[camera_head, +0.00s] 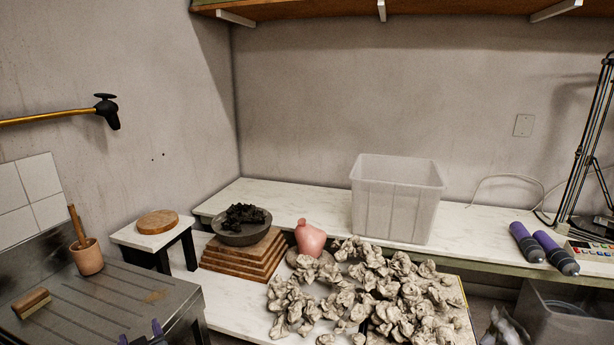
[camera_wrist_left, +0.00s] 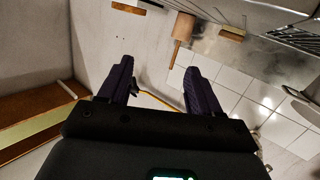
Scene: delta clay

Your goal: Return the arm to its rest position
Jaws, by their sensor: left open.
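My left gripper (camera_head: 140,334) shows only as two purple fingertips at the bottom edge of the head view, in front of the metal drainboard. In the left wrist view the gripper (camera_wrist_left: 158,66) has its two dark purple fingers spread apart. Nothing is between them. The rest of the left arm is outside the head view. My right gripper is in neither view.
Clay lumps (camera_head: 400,295) crowd the bench near a pink vase (camera_head: 310,239). A clear bin (camera_head: 397,200) stands behind. Two purple cylinders (camera_head: 540,248) lie at right.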

